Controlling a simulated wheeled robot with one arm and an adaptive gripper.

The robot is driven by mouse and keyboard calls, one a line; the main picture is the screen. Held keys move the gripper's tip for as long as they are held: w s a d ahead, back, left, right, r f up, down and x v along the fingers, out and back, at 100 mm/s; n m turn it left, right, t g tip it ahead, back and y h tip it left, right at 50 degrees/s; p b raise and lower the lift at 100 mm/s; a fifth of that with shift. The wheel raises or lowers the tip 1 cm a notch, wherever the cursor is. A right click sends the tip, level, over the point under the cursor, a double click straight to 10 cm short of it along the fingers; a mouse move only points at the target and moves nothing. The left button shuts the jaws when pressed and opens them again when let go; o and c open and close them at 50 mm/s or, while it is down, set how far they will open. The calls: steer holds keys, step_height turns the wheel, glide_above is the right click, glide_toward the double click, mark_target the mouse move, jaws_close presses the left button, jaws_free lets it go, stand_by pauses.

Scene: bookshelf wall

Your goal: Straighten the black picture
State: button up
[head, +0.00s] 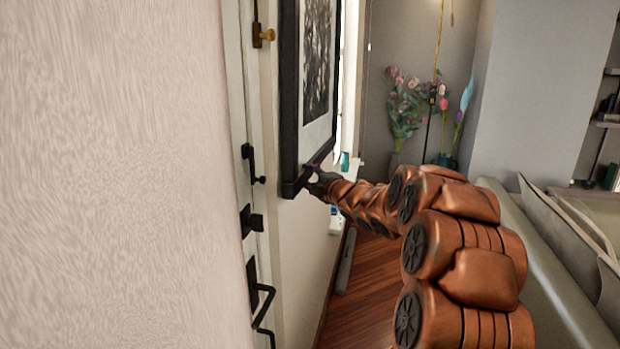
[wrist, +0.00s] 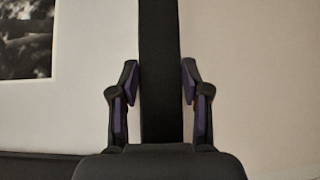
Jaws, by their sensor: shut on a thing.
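The black picture (head: 289,95) hangs on the wall left of centre in the head view, with a black frame, white mat and dark print, seen at a steep angle. I cannot tell its tilt. My gripper (head: 314,180) is at the lower part of the frame, near its bottom corner. In the wrist view one bar of the black frame (wrist: 158,60) runs upright between the two fingers of my gripper (wrist: 159,76). The gripper is shut on this frame bar. The print and mat show at the left there, and bare wall at the right.
A pale door (head: 247,90) with black handles and a brass latch (head: 263,36) is left of the picture. A pale wall (head: 120,180) fills the near left. A sofa (head: 565,265) stands at the right. Flowers (head: 407,105) are at the back, beyond wooden floor (head: 365,285).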

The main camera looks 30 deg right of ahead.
mark_target(312, 174)
steer(key=shift+w, duration=0.1)
jaws_close()
steer(key=shift+n+t, duration=0.3)
steer(key=w+d, duration=0.1)
steer(key=w+d+f+b, duration=0.2)
steer(key=w, duration=0.1)
steer(key=shift+d, duration=0.3)
steer(key=shift+w+d, duration=0.15)
steer(key=shift+w, duration=0.15)
steer(key=o, duration=1.3)
jaws_free()
steer(key=shift+s, duration=0.1)
steer(key=s, duration=1.1)
steer(key=shift+s+d, duration=0.35)
steer(key=shift+s, duration=0.05)
